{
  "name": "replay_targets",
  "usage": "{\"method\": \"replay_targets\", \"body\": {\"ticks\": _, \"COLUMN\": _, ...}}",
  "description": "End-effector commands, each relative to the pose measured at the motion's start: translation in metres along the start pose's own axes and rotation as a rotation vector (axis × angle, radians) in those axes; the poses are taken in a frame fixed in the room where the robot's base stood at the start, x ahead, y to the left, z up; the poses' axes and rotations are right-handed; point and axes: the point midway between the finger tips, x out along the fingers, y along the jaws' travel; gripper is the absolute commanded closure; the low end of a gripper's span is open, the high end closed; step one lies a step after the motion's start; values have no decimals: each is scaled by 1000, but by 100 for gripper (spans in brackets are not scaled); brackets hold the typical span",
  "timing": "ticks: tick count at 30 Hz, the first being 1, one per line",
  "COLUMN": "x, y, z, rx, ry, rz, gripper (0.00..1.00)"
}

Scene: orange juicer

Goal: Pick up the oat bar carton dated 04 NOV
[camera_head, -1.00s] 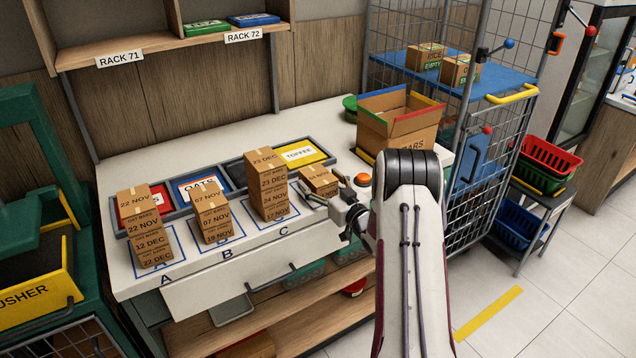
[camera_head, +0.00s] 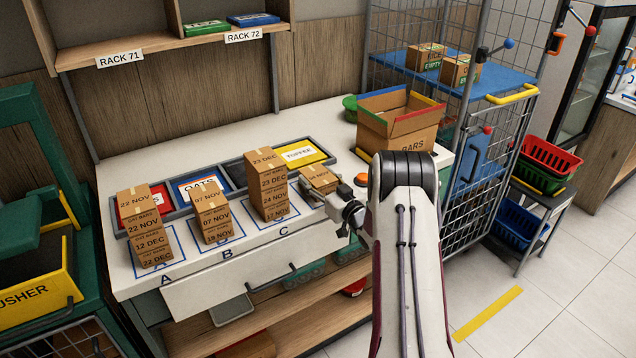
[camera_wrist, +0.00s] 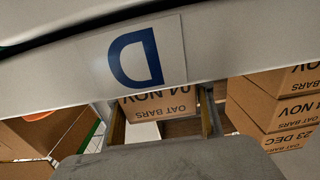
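The carton dated 04 NOV (camera_head: 320,177) is a small brown box at the right end of the counter, right of stack C. In the wrist view its printed face (camera_wrist: 160,103) reads "04 NOV" upside down, beside the D label (camera_wrist: 133,57), which hides part of it. My gripper (camera_head: 333,206) is at the front side of this carton. In the wrist view my gripper (camera_wrist: 163,120) has its two fingers apart, one on each side of the carton's face. No clear grip on the carton shows. In the head view the fingertips are partly hidden.
Stack C (camera_head: 268,186) stands close left of the carton and also shows in the wrist view (camera_wrist: 280,100). Stacks B (camera_head: 213,213) and A (camera_head: 145,228) are farther left. A red-orange button (camera_head: 361,179) and an open carton box (camera_head: 400,127) are to the right.

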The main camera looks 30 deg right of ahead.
Motion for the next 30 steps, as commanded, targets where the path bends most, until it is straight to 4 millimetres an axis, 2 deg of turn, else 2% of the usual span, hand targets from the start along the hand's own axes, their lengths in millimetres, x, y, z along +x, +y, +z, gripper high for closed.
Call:
{"method": "replay_targets", "body": {"ticks": 10, "x": 0, "y": 0, "z": -3, "rx": -1, "ry": 2, "rz": 0, "gripper": 75}}
{"method": "replay_targets", "body": {"ticks": 16, "x": 0, "y": 0, "z": -12, "rx": -1, "ry": 3, "rz": 0, "gripper": 75}}
{"method": "replay_targets", "body": {"ticks": 22, "x": 0, "y": 0, "z": -32, "rx": -2, "ry": 3, "rz": 0, "gripper": 75}}
{"method": "replay_targets", "body": {"ticks": 30, "x": 0, "y": 0, "z": -68, "rx": -3, "ry": 5, "rz": -1, "gripper": 75}}
